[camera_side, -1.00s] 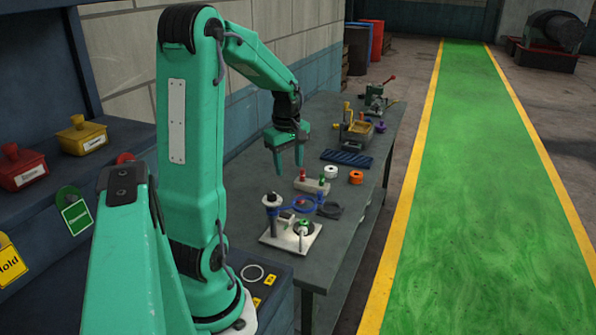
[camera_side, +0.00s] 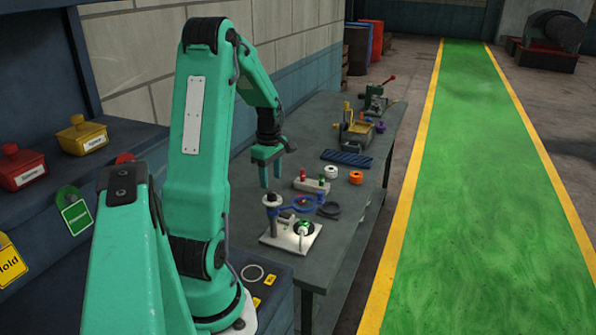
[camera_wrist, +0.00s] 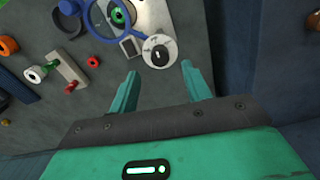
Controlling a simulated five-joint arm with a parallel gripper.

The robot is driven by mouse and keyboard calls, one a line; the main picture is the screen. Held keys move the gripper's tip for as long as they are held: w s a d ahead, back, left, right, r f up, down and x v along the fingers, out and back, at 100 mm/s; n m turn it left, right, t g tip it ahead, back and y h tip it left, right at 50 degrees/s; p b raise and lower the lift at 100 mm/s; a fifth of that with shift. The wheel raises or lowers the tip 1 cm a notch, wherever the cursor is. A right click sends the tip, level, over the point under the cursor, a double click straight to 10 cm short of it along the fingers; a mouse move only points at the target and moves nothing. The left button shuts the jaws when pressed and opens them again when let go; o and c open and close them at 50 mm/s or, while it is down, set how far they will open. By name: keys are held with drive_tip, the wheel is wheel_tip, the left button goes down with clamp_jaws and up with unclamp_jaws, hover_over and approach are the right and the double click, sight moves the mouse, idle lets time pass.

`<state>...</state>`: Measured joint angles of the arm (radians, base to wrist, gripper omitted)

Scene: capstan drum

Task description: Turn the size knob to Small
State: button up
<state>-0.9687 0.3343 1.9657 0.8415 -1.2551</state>
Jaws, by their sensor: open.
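A white round dial with a black marker, which looks like the size knob (camera_wrist: 160,52), sits just beyond my fingertips in the wrist view. In the side view it tops a dark post (camera_side: 272,218) on a white plate (camera_side: 276,240). Its setting and lettering are too small to read. My gripper (camera_side: 271,184) points down just above the post, open and empty, apart from the dial. In the wrist view my gripper (camera_wrist: 160,71) has one finger on each side below the dial.
A blue ring with a handle (camera_wrist: 88,20) lies beside the dial, near a green round part (camera_wrist: 120,15). A pale block with red and green knobs (camera_side: 312,185), a white roll (camera_side: 331,171) and an orange roll (camera_side: 356,177) stand behind. A dark blue rack (camera_side: 346,158) lies farther back.

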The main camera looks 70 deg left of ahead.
sight(272, 193)
drive_tip(key=shift+f, duration=2.7)
drive_tip(key=shift+c, duration=0.2)
drive_tip(key=c, duration=0.9)
